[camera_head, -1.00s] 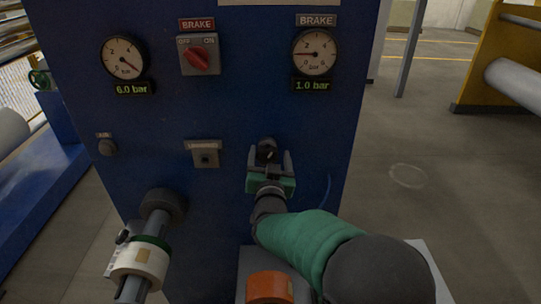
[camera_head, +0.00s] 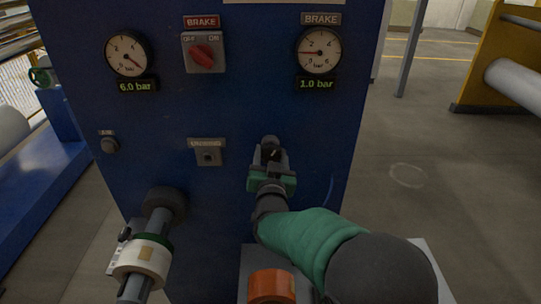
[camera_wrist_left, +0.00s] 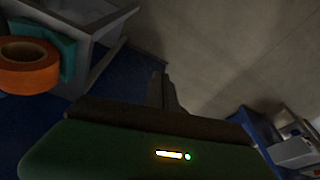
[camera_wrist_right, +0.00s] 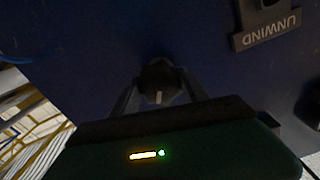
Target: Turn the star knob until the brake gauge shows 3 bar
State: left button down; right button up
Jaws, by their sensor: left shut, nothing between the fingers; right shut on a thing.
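The star knob (camera_head: 269,145) is dark and sits on the blue panel below the right-hand gauge. My right gripper (camera_head: 269,160) is shut on it; in the right wrist view the fingers (camera_wrist_right: 158,90) close on both sides of the knob (camera_wrist_right: 158,75), which shows a pale mark. The brake gauge (camera_head: 319,51) is round with a red needle, and its display (camera_head: 316,84) reads 1.0 bar. My left gripper (camera_wrist_left: 165,90) is seen only in the left wrist view, its fingers together and empty.
A second gauge (camera_head: 127,54) reads 6.0 bar. A red brake switch (camera_head: 203,53) sits between the gauges, and an unwind socket plate (camera_head: 207,153) is left of the knob. A shaft with a white roll (camera_head: 143,259) sticks out at lower left. An orange roll (camera_head: 270,285) lies below my right arm.

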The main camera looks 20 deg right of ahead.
jog(key=shift+f+m+b, duration=0.1)
jog(key=shift+m+b, duration=0.7)
jog(key=shift+b, duration=0.3)
jog(key=m+b, duration=0.6)
jog(key=b, duration=0.2)
jog(key=shift+f+m, duration=0.1)
jog(key=shift+m, duration=0.3)
jog(key=shift+m+b, duration=1.45)
jog(key=shift+m, duration=0.25)
jog(key=o, duration=1.4)
jog(key=shift+d, duration=0.1)
jog(key=shift+c, duration=0.2)
jog(key=shift+s, duration=0.1)
